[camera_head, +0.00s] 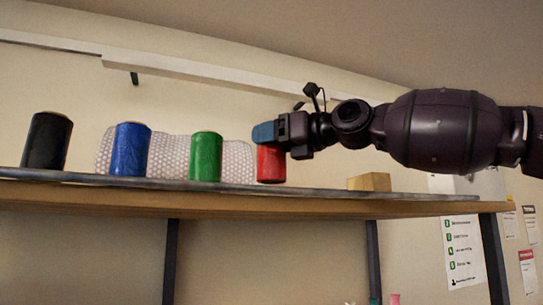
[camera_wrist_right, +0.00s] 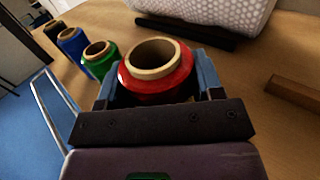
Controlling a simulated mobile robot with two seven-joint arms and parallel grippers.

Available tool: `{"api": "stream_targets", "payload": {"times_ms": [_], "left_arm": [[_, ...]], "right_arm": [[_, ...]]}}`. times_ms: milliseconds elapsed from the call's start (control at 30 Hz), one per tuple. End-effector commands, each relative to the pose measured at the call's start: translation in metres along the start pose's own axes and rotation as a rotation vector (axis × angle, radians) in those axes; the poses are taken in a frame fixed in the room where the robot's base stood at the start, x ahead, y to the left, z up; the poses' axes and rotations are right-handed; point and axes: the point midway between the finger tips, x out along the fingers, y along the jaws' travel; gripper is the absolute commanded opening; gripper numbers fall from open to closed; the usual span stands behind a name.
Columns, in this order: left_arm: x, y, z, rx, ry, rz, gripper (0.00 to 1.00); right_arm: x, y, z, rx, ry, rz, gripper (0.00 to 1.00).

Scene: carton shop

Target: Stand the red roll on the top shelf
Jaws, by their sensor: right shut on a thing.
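The red roll (camera_head: 271,166) is upright at the top shelf (camera_head: 330,204), right of the green roll. My right gripper (camera_head: 268,133) is shut on the red roll, reaching in from the right. In the right wrist view the red roll (camera_wrist_right: 156,70) stands between the two blue fingers of the right gripper (camera_wrist_right: 155,82), its cardboard core facing up. Its lower edge is at the shelf's front edge in the head view; I cannot tell whether it touches the board. My left gripper is not in view.
Green (camera_head: 206,157), blue (camera_head: 130,149) and black (camera_head: 47,141) rolls stand in a row to the left. A bubble-wrap roll (camera_head: 238,162) lies behind them. A wooden block (camera_head: 370,182) sits to the right, with bare shelf between it and the red roll.

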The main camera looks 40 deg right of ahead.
Motion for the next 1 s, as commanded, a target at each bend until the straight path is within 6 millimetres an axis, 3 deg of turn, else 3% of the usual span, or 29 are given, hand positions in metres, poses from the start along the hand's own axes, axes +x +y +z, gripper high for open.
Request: {"api": "stream_targets", "payload": {"times_ms": [267,667,700,867,1000], "left_arm": [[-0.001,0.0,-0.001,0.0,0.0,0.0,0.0],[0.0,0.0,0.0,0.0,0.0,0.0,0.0],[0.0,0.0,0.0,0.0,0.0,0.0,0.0],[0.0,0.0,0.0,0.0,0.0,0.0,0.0],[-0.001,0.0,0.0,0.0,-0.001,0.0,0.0]], "right_arm": [[0.0,0.001,-0.031,0.001,0.0,0.001,0.3],[0.0,0.0,-0.035,0.001,-0.001,0.0,0.3],[0.0,0.0,-0.036,0.001,0.0,0.0,0.62],[0.0,0.0,-0.036,0.001,0.001,0.0,0.86],[0.0,0.0,-0.036,0.001,0.001,0.0,0.86]]}}
